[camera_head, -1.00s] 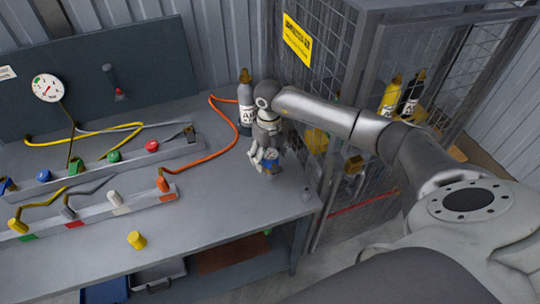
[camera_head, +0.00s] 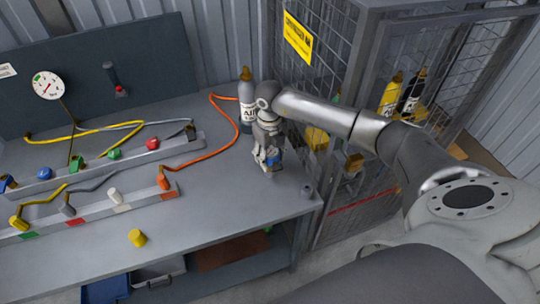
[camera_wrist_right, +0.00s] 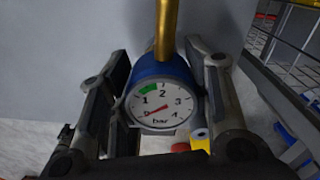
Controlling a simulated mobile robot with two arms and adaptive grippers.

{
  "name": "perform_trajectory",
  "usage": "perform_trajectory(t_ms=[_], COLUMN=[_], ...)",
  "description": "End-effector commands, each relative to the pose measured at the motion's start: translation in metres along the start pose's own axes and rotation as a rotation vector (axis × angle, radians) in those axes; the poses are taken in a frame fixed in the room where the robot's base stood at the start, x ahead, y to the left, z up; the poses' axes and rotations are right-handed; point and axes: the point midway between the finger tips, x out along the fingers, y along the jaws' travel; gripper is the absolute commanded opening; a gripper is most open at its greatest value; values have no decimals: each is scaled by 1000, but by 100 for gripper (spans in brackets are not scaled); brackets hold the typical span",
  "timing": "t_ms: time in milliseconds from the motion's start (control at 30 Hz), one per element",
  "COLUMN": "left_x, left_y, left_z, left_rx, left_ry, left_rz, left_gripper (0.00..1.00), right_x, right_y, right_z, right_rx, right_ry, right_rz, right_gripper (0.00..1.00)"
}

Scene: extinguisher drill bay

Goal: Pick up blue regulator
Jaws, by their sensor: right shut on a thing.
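The blue regulator (camera_wrist_right: 160,92) shows in the right wrist view with a white dial marked in bar and a brass stem above it. It sits between the two fingers of my right gripper (camera_wrist_right: 162,100), which is shut on it. In the head view my right gripper (camera_head: 268,158) is over the right end of the bench, and only a bit of the blue regulator (camera_head: 275,158) shows there, the rest hidden by the fingers. I cannot tell whether the regulator still touches the bench top. My left gripper is not in view.
The grey bench (camera_head: 225,205) holds two rails with coloured fittings and hoses at the left. A yellow cap (camera_head: 137,238) stands near its front edge. A bottle (camera_head: 246,100) stands just behind my gripper. A mesh cage (camera_head: 345,100) stands close at the right.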

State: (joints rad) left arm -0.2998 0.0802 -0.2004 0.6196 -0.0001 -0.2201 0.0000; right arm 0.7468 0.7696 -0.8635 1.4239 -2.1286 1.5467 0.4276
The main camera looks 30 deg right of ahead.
Motion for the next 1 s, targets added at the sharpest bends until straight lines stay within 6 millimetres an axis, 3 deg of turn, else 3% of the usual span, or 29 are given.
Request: perform_trajectory(t_ms=[300,467,700,1000], left_x=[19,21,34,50], left_y=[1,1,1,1], left_z=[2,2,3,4], left_rx=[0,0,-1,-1], left_ry=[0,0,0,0], left_rz=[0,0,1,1], left_gripper=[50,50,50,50], right_x=[-27,-47,-89,-113], right_y=[0,4,16,33], right_z=[2,-13,-48,-101], right_rx=[-1,-1,-4,-3], right_ry=[-8,-5,-7,-5], right_rz=[0,-1,-2,-1], right_gripper=[21,21,21,21])
